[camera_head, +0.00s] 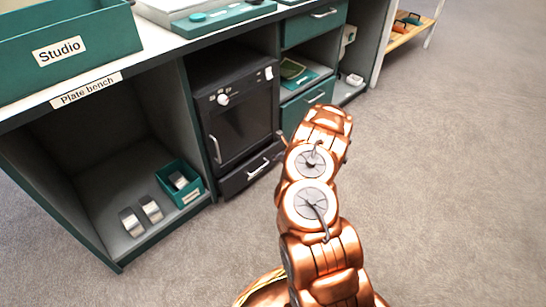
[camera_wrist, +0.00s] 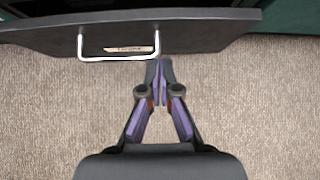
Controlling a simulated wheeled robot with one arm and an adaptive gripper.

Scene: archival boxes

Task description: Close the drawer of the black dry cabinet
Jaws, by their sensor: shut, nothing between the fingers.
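The black dry cabinet (camera_head: 207,90) stands in the bench, with a dark glass door and a white dial. Its low drawer (camera_head: 233,184) has a silver handle (camera_head: 258,168) and seems to stand a little forward of the cabinet; how far is hard to judge. In the wrist view the drawer front (camera_wrist: 200,35) spans the top, with the handle (camera_wrist: 82,45) and a small label. My gripper (camera_wrist: 162,66) is shut and empty, its fingertips at the front's lower edge, just right of the handle. I cannot tell whether they touch. The arm mostly hides the gripper in the head view.
An open bay (camera_head: 80,165) at left holds a small green bin (camera_head: 190,194) and grey items. Green drawers (camera_head: 305,103) and a shelf lie right of the cabinet. A green Studio box (camera_head: 95,50) sits on the bench top. The carpet (camera_head: 450,170) at right is clear.

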